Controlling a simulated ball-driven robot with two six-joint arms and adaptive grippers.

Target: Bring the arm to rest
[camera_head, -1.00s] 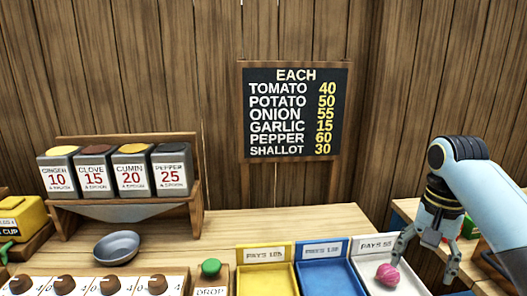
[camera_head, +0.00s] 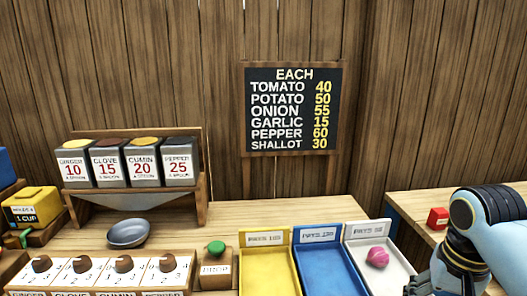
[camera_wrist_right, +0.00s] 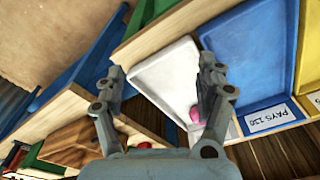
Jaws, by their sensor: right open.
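My right arm (camera_head: 490,225) is at the lower right of the head view, beside the white tray (camera_head: 403,268). Most of its gripper is cut off by the lower edge there. In the right wrist view my right gripper (camera_wrist_right: 160,72) is open, its two fingers apart with nothing held between them. A pink bulb (camera_head: 377,257) lies in the white tray, clear of the arm in the head view. In the wrist view the bulb (camera_wrist_right: 195,115) is partly hidden behind one finger. My left gripper is in neither view.
A blue tray (camera_head: 325,270) and a yellow tray (camera_head: 268,272) stand left of the white one. A red block (camera_head: 438,218) is on the right-hand counter. A grey bowl (camera_head: 128,233), spice tins (camera_head: 125,162) and knobs are at left; a price board (camera_head: 293,110) hangs behind.

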